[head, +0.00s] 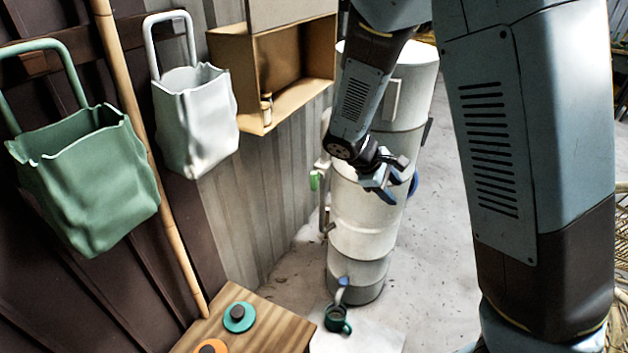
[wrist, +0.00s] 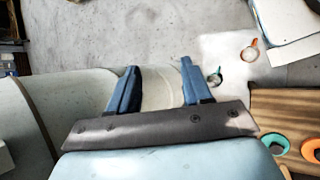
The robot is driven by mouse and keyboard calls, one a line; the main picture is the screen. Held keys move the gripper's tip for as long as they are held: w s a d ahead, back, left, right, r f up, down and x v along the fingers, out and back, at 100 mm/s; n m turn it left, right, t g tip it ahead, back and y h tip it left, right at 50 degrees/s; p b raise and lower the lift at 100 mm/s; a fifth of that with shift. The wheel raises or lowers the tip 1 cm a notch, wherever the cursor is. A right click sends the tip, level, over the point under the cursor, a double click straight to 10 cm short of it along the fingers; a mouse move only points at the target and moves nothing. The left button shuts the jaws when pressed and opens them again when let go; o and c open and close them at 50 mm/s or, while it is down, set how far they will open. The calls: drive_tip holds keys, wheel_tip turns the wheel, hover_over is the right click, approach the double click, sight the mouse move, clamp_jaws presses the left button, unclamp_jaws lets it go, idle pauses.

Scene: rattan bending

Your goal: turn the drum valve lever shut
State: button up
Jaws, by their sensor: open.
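The tall white drum (head: 365,225) stands against the wall in the head view, and its pale curved side (wrist: 75,100) fills the left of the wrist view. My gripper (head: 383,188) is open and empty, in front of the drum's upper middle; its two blue fingers (wrist: 157,82) are spread apart in the wrist view. A small blue-grey piece (head: 343,283) sticks out low on the drum above a dark green mug (head: 337,319). A green-ended part (head: 314,181) is at the drum's left side. I cannot tell which is the valve lever. The mug shows in the wrist view (wrist: 215,78).
A wooden table (head: 245,325) with a teal ring (head: 239,317) and an orange ring (head: 212,346) is at lower left. A green bag (head: 85,180), a white bag (head: 195,120) and an open box shelf (head: 290,75) hang on the wall. Floor right of the drum is clear.

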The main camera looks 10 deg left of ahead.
drive_tip(key=w+a+f+n+t+h, duration=0.25)
drive_tip(key=a+f+n+t, duration=0.45)
drive_tip(key=a, duration=0.4)
drive_tip(key=n+t+y, duration=0.4)
drive_tip(key=n+t, duration=0.3)
drive_tip(key=n, duration=0.4)
approach(313, 181)
drive_tip(key=x, duration=1.1)
clamp_jaws()
